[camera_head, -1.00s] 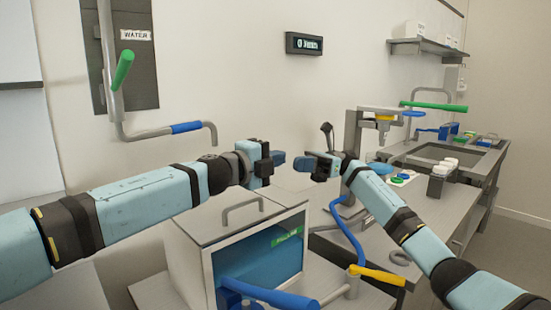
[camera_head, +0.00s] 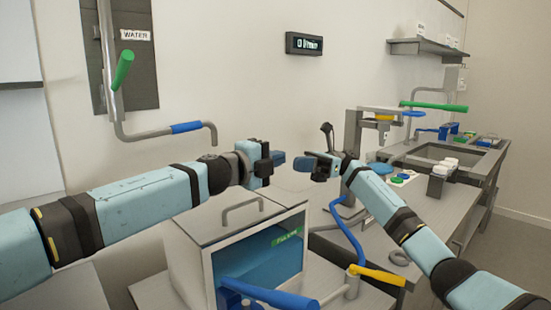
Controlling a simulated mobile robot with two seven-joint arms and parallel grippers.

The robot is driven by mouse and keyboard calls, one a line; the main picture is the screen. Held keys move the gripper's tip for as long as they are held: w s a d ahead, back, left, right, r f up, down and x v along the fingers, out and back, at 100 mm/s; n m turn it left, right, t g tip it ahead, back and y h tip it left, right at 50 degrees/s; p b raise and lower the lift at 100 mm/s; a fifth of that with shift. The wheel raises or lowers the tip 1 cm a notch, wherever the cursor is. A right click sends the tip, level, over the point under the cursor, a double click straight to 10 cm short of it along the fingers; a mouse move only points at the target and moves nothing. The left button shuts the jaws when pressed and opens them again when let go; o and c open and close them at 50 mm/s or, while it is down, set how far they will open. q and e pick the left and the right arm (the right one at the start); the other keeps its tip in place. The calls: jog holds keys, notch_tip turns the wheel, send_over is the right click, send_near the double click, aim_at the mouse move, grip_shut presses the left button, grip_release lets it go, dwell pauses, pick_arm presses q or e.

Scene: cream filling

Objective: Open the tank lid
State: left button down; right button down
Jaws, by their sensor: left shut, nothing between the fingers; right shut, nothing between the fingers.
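The tank (camera_head: 185,268) is a grey metal box with a window in its front showing blue contents and a green label (camera_head: 287,237). Its flat lid (camera_head: 210,218) lies closed on top and carries a grey bar handle (camera_head: 242,210). My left gripper (camera_head: 276,160) is shut and empty, above and behind the handle, apart from it. My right gripper (camera_head: 302,163) is shut and empty, just right of the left gripper, above the tank's right side. Neither gripper touches the lid.
A water pipe with a blue grip (camera_head: 186,128) hangs on the wall. A filling stand (camera_head: 352,132) and sink (camera_head: 445,153) lie right.

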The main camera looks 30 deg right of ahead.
jog(key=c, duration=1.2)
grip_release()
jog(key=shift+o, duration=0.2)
jog(key=shift+d, duration=0.1)
